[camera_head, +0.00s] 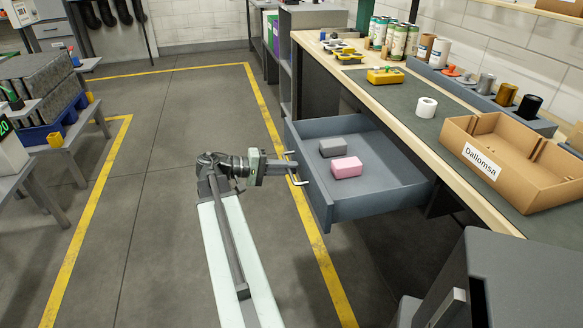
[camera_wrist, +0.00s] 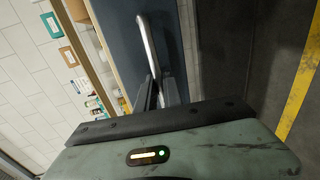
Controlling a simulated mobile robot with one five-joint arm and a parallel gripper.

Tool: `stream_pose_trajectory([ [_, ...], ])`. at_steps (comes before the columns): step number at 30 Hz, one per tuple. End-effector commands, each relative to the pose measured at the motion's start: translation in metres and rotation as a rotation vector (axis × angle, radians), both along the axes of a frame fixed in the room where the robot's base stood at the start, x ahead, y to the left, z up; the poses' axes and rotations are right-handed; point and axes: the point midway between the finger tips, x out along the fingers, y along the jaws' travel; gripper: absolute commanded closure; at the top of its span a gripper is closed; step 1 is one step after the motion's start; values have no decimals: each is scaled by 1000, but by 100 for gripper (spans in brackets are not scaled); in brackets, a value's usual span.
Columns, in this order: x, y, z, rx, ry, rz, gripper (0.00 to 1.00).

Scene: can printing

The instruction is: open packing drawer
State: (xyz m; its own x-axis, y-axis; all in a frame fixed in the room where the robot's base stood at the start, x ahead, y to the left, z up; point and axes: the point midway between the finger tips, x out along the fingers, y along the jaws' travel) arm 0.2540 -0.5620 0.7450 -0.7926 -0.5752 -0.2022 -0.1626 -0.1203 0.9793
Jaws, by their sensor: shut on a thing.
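The packing drawer (camera_head: 386,207) is a grey-blue drawer pulled out from under the workbench, with its inside showing. A pink block (camera_head: 346,167) and a grey block (camera_head: 332,147) lie in it. My gripper (camera_head: 292,168) is at the drawer's front and shut on its metal handle (camera_head: 303,183). In the wrist view the handle (camera_wrist: 147,42) is a bright bar running up from between the dark fingers (camera_wrist: 160,92), against the drawer front (camera_wrist: 118,22).
The workbench (camera_head: 450,138) above holds a cardboard box (camera_head: 520,160), a white roll (camera_head: 426,107), a yellow item (camera_head: 385,76) and several cans. A grey cabinet (camera_head: 520,280) stands at lower right. The floor left of my arm is clear.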

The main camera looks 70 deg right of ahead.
Motion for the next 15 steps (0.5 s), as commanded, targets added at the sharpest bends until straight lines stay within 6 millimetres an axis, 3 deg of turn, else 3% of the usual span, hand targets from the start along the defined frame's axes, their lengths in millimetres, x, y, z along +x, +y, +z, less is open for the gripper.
stream_pose_trajectory([
  [11, -11, -3, -1, 3, -3, -24, 100],
  [12, -12, -4, -1, 3, -3, -25, 86],
  [14, -13, -4, -1, 3, -3, -26, 70],
  [15, -13, -4, -1, 2, -2, -26, 67],
])
